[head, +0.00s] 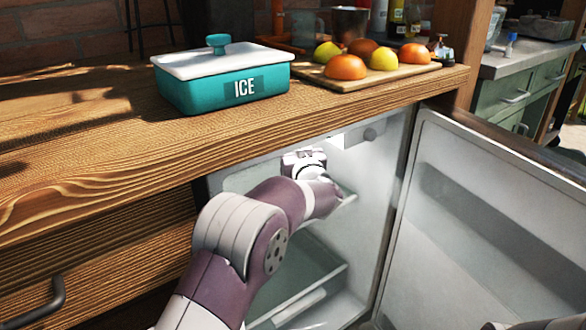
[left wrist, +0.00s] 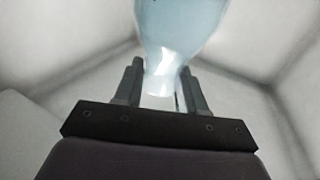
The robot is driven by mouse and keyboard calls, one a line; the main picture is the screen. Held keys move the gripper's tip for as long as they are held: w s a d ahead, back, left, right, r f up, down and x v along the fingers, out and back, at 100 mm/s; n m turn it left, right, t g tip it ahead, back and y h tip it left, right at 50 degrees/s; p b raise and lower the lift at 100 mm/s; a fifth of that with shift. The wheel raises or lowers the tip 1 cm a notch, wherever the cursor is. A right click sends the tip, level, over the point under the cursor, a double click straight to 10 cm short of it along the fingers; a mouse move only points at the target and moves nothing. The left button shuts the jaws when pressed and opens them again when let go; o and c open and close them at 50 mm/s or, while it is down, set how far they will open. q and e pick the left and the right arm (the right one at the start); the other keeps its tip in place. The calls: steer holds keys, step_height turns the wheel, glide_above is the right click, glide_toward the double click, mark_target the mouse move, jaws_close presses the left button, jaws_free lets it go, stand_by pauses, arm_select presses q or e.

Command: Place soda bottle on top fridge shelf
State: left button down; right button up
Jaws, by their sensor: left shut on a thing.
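My left arm reaches into the open fridge (head: 370,215) below the counter in the head view. My left gripper (left wrist: 161,85) is shut on the narrow neck of the soda bottle (left wrist: 182,22), which is pale blue and see-through in the left wrist view. The bottle's far part runs out of the top of that view, so its base is hidden. In the head view the bottle cannot be made out behind my wrist and the counter edge. A shelf edge (head: 347,201) shows just right of my wrist, mostly hidden by my arm.
The fridge door (head: 490,220) stands open at the right. A clear lower shelf or bin (head: 305,290) sits below my arm. The wooden counter (head: 120,125) overhangs the fridge. On it are a teal ICE box (head: 220,92) and a board (head: 400,74) with several fruits.

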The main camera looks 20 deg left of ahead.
arm_select(q)
steer(key=f+b, duration=0.3)
steer(key=shift+w+a+f, duration=0.1)
steer(key=shift+w, duration=0.15)
steer(key=shift+f, duration=0.15)
steer(key=c, duration=0.7)
jaws_free()
steer(key=shift+o, duration=0.2)
